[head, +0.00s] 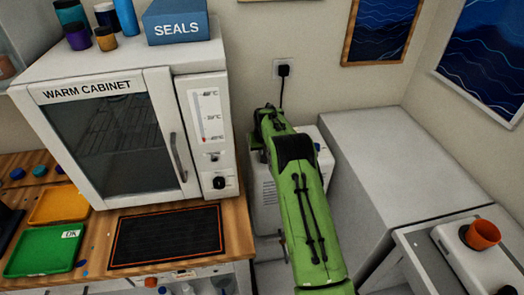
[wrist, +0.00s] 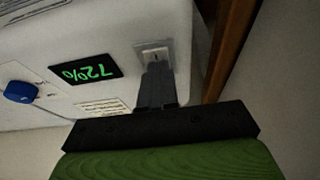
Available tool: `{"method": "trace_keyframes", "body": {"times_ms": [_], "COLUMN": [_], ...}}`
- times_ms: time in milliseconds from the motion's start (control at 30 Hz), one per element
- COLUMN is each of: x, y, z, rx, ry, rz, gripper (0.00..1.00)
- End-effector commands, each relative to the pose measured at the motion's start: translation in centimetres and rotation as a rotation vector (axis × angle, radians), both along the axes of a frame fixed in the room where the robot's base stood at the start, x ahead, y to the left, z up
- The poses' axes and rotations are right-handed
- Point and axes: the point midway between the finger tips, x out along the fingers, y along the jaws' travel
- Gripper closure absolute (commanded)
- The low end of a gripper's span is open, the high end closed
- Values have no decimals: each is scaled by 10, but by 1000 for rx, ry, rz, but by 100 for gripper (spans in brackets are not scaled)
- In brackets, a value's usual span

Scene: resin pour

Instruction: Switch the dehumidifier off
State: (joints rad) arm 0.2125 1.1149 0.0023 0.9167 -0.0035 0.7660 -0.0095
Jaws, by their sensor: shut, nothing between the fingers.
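The dehumidifier (head: 264,205) is a white box with side vents, standing on the floor between the bench and a grey cabinet. My green arm hides much of it in the head view. In the wrist view its top panel (wrist: 110,25) shows a green "72%" display (wrist: 86,68), a blue knob (wrist: 21,92) and a small switch (wrist: 154,54) in a pale frame. My gripper (wrist: 156,70) is shut and empty, its fingertips right at the near edge of the switch. I cannot tell whether they touch it. The display is lit.
A warm cabinet (head: 115,130) stands on the wooden bench at left, with a black mat (head: 168,237) and trays before it. A plug sits in a wall socket (head: 283,69) behind.

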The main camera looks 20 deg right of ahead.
Motion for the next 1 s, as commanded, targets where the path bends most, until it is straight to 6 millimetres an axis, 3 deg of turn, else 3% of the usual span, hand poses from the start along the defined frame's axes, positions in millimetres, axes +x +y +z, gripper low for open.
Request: {"method": "trace_keyframes", "body": {"times_ms": [33, 167, 500, 700, 1000], "x": [-5, -5, -24, -36, -39], "y": [1, 3, 9, 11, 12], "z": [-7, 9, 91, 126, 134], "rx": [4, 3, 0, -1, 0], "ry": [22, 17, -1, -1, 0], "rz": [0, 0, 1, 1, 1], "gripper": [100, 100, 100, 100, 100]}}
